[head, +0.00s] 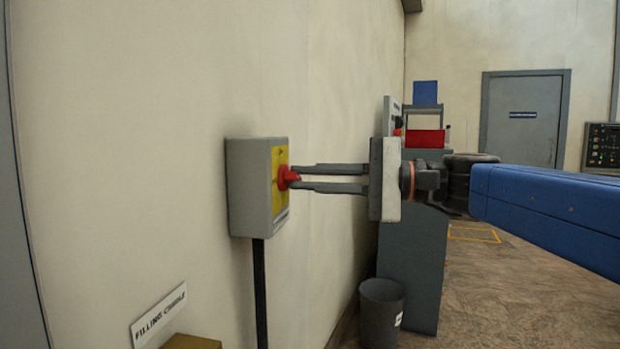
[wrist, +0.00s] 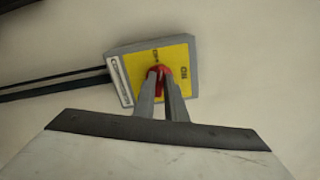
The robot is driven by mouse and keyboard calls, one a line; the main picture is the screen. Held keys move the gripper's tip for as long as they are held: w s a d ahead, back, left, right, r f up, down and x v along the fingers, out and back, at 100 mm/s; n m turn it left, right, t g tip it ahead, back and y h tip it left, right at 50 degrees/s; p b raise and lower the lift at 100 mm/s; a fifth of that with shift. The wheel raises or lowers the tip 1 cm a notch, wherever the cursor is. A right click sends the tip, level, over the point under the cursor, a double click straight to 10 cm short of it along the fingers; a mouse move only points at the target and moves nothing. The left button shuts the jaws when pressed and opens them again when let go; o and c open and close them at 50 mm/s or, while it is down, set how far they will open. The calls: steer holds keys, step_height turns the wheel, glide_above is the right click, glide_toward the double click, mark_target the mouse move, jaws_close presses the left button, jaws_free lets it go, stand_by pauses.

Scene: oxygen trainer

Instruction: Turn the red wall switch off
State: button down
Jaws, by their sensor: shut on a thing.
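The red wall switch (head: 286,177) sits on the yellow face of a grey box (head: 248,188) on the wall at the left of the head view. In the wrist view the red switch (wrist: 158,70) shows between the fingertips, on the yellow plate (wrist: 180,66) with small lettering. My gripper (head: 297,178) reaches in from the right, and its two long grey fingers are shut on the red switch. The fingers hide part of the switch, so I cannot tell its exact turned position. In the wrist view the box appears tilted relative to my gripper (wrist: 161,78).
A black conduit (head: 260,290) runs down from the box. A sign (head: 160,315) is at the lower left. A grey cabinet (head: 412,270) with a red bin (head: 424,139) on it stands farther back, beside a dark waste bin (head: 381,308). Open floor lies at the right.

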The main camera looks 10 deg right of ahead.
steer(key=shift+f+n, duration=0.15)
steer(key=shift+n, duration=1.55)
steer(key=c, duration=1.8)
jaws_free()
steer(key=v, duration=1.7)
steer(key=shift+d, duration=0.2)
